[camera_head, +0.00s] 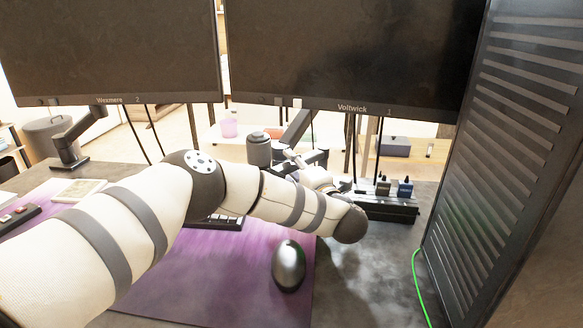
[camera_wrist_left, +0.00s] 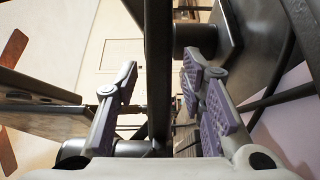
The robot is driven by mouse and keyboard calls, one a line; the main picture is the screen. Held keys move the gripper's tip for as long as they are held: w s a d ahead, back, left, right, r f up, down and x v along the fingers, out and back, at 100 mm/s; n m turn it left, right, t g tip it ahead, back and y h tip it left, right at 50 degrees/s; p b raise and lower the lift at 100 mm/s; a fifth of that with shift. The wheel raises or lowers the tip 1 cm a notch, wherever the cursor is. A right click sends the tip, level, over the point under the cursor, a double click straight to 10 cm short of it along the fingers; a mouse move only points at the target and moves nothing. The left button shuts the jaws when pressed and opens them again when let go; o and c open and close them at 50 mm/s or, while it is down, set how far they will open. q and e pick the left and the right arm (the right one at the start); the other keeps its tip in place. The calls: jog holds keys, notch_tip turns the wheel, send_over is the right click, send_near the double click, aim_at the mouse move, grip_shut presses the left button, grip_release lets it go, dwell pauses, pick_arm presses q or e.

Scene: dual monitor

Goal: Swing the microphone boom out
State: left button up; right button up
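My left arm crosses the head view from the left, and its left gripper (camera_head: 298,162) is over the back of the desk, partly hidden by my own wrist. In the left wrist view the left gripper (camera_wrist_left: 160,78) is open, with one purple-padded finger on each side of a dark upright bar (camera_wrist_left: 158,35). The fingers look apart from the bar. I cannot tell whether this bar is the microphone boom. A dark grey cylinder (camera_head: 259,150), perhaps the microphone, stands just left of the gripper in the head view. My right gripper is not in view.
Two monitors (camera_head: 110,50) (camera_head: 350,55) hang close above my arm. A dark slatted tower (camera_head: 500,170) bounds the right side. A black mouse (camera_head: 289,265) lies on the purple mat (camera_head: 200,270). A black dock (camera_head: 390,208) with small blocks is right of my wrist; a green cable (camera_head: 419,285) lies beside the tower.

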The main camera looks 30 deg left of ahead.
pick_arm(q)
jog(key=v, duration=1.1)
jog(key=shift+d, duration=0.25)
jog(key=shift+s+d, duration=0.2)
jog(key=shift+s, duration=0.1)
